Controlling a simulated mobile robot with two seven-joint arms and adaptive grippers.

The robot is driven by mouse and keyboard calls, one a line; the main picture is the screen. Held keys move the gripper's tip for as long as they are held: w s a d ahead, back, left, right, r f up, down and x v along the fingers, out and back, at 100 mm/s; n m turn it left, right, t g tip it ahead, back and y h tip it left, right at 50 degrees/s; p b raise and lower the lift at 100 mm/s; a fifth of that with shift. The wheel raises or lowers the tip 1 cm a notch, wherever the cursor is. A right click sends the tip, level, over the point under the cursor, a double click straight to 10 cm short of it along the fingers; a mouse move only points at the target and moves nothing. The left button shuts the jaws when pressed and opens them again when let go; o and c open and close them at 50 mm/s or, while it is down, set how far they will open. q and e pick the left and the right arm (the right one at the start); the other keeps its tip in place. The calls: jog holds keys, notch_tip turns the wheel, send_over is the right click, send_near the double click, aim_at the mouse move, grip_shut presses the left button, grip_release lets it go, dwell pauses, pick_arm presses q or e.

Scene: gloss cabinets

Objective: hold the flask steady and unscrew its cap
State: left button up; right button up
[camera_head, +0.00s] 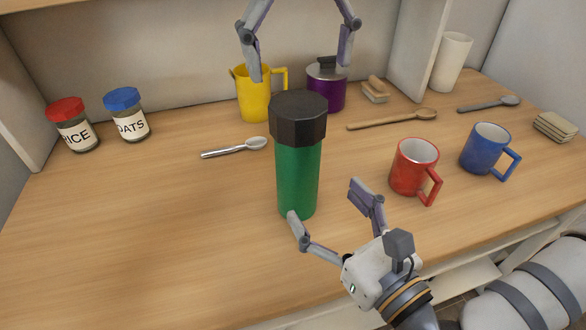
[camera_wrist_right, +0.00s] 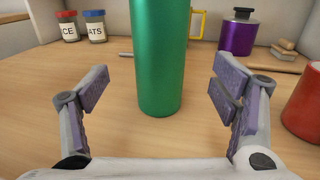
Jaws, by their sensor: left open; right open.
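The green flask (camera_head: 297,180) stands upright on the wooden counter. Its black faceted cap (camera_head: 299,118) sits on top. My left gripper (camera_head: 300,73) points down from the top of the head view, open and empty, its fingers spread above and to either side of the cap, not touching it. My right gripper (camera_head: 324,200) is low near the counter's front, open, pointing at the flask's lower body. In the right wrist view the flask (camera_wrist_right: 157,60) appears between the spread fingers, with gaps on both sides; the cap is out of that view.
A red mug (camera_head: 412,168) and a blue mug (camera_head: 485,150) stand to the right. Behind are a yellow pitcher (camera_head: 257,100), a purple canister (camera_head: 325,92) and a wooden spoon (camera_head: 390,120).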

aim_at(298, 171)
pick_arm(q)
jog(key=shift+w+a+f, duration=0.1)
pick_arm(e)
jog(key=x, duration=0.9)
jog(key=shift+a, duration=0.1)
jog(key=shift+c, duration=0.5)
